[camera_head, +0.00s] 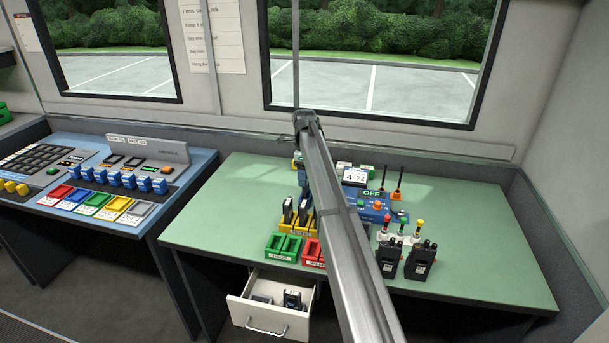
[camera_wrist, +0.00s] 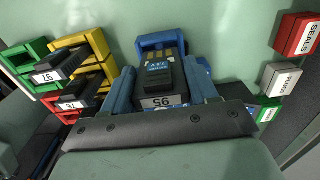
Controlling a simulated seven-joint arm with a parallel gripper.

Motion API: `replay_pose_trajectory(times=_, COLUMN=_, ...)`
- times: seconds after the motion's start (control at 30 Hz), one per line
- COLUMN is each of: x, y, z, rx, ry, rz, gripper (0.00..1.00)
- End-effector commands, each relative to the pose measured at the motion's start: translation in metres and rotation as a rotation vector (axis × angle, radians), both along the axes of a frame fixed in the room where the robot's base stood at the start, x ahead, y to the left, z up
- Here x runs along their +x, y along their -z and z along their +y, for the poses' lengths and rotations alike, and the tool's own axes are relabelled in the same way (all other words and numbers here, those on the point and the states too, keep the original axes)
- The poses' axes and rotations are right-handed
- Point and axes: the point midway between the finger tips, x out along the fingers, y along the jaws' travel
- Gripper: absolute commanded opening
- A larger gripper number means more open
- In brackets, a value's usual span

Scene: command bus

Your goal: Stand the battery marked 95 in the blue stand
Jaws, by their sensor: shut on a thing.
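The battery marked 95 (camera_wrist: 163,76) is dark, with a white number label that reads upside down in the wrist view. My gripper (camera_wrist: 165,70) is shut on it, with one blue finger on each side. The blue stand (camera_wrist: 161,39) shows just beyond the battery's far end, its frame around that end in the picture. I cannot tell whether the battery is seated in it or above it.
A yellow stand (camera_head: 300,227) holds dark batteries, left of my gripper. A green stand (camera_head: 283,247) and a red stand (camera_head: 311,252) are in front. A drawer (camera_head: 268,316) is open below. A blue OFF panel (camera_head: 373,207) and two radios (camera_head: 420,261) stand right of my arm.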

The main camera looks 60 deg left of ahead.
Motion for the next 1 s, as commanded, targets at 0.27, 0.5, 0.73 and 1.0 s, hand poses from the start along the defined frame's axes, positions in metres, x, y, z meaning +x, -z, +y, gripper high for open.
replay_pose_trajectory(times=0.27, x=0.0, y=0.0, z=0.0, rx=0.0, ry=0.0, rz=0.0, gripper=0.25)
replay_pose_trajectory(times=0.5, x=0.0, y=0.0, z=0.0, rx=0.0, ry=0.0, rz=0.0, gripper=0.25)
replay_pose_trajectory(times=0.73, x=0.0, y=0.004, z=0.0, rx=0.0, ry=0.0, rz=0.0, gripper=0.25)
replay_pose_trajectory(times=1.0, x=0.0, y=0.01, z=0.0, rx=0.0, ry=0.0, rz=0.0, gripper=0.25)
